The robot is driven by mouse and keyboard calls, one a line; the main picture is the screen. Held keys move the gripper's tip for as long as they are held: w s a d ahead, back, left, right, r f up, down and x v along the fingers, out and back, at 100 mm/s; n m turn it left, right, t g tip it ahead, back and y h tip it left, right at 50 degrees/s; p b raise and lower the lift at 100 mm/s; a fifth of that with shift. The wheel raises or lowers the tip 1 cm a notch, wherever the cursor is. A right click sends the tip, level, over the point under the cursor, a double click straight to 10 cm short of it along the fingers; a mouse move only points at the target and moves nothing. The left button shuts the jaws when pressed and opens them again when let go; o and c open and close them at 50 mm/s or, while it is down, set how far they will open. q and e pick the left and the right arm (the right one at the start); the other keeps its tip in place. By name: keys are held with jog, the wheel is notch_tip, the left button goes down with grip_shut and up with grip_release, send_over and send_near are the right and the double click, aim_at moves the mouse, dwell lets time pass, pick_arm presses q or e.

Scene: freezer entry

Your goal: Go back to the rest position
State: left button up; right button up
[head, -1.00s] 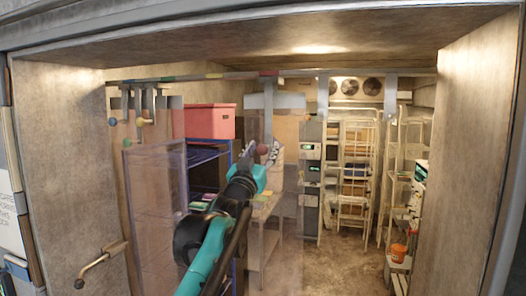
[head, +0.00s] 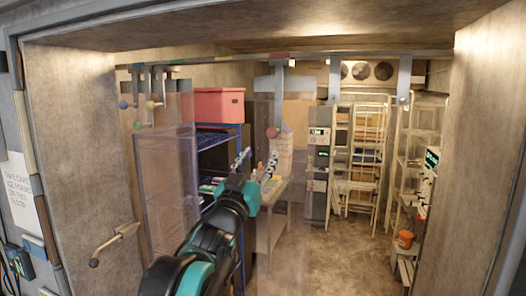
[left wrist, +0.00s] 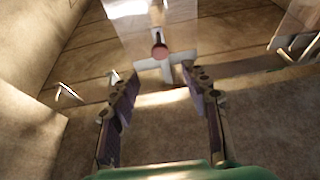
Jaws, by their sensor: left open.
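My left gripper (head: 256,165) reaches into the freezer doorway in the head view, on a teal and black arm that comes from the bottom. Its two fingers are spread apart, and nothing is between them. The open fingers also show in the left wrist view (left wrist: 161,108). My right gripper is not in view.
Clear strip curtains (head: 165,160) hang at the left of the doorway. A door handle (head: 113,243) is on the left wall. Inside are blue shelves with a red bin (head: 219,104), a table (head: 270,220), a pale rack (head: 366,150) and an orange bucket (head: 405,239).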

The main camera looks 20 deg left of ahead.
pick_arm(q)
jog(key=shift+s, duration=0.1)
dwell(0.3)
jog(key=s+f+g+y+b, duration=0.1)
jog(key=s+f+g+b, duration=0.55)
jog(key=f, duration=1.35)
jog(key=s+f+n+g+b, duration=0.1)
jog(key=s+f+b, duration=0.2)
jog(key=f+b, duration=1.2)
jog(key=s+f+g+y+b, duration=0.1)
jog(key=s+f+g+b, duration=0.25)
jog(key=f, duration=2.15)
jog(key=s+d+f+g+b, duration=0.1)
jog(key=s+f+b, duration=0.1)
jog(key=s+f, duration=0.2)
jog(key=s+d+f+g+b, duration=0.1)
jog(key=s+f+g+b, duration=0.1)
jog(key=f, duration=0.7)
jog(key=s+d+f+g+h+b, duration=0.1)
jog(key=s+f+b, duration=0.2)
jog(key=s+f, duration=0.2)
notch_tip(320, 180, down, 2)
jog(key=shift+s+f+m, duration=0.1)
jog(key=shift+s+m, duration=0.2)
jog(key=shift+s, duration=0.05)
